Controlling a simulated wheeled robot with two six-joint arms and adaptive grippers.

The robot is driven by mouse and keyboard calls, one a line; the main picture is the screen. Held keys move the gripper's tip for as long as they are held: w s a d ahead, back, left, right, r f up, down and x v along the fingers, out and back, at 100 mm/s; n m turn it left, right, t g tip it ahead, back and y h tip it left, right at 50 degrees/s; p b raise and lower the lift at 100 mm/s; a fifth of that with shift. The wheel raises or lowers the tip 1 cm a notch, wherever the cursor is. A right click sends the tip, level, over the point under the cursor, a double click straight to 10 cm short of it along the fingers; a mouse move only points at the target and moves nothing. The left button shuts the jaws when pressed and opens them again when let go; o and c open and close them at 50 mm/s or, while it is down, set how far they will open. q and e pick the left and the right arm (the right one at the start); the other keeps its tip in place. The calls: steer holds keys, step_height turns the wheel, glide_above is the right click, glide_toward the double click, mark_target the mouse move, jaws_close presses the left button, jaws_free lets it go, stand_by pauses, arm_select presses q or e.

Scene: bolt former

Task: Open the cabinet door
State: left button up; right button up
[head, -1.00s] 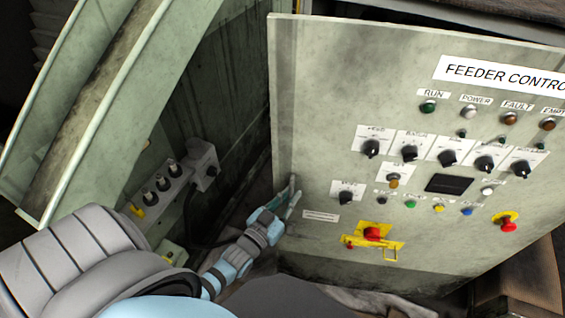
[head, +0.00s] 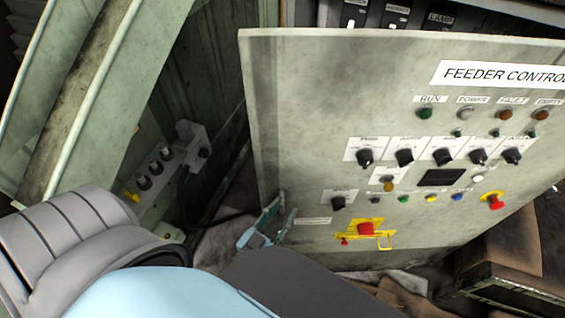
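The cabinet door (head: 320,100) is a grey-green panel labelled FEEDER CONTROL, with knobs, lamps and buttons. It stands ajar: a gap shows along its top edge, with labelled switches (head: 395,16) of the interior behind it. My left gripper (head: 279,214) is at the lower part of the door's left edge, its two fingers apart with nothing seen between them. I cannot tell whether a finger touches the door or reaches behind its edge. My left arm hides the area below. My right gripper is not in view.
A yellow latch plate with a red knob (head: 365,229) sits low on the door. To the left are a green machine frame (head: 95,95) and a connector box (head: 160,165) with a cable. A dark wooden-looking block (head: 505,250) stands at the lower right.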

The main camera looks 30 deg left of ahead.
arm_select(q)
steer(key=s, duration=1.2)
steer(key=shift+a, duration=0.15)
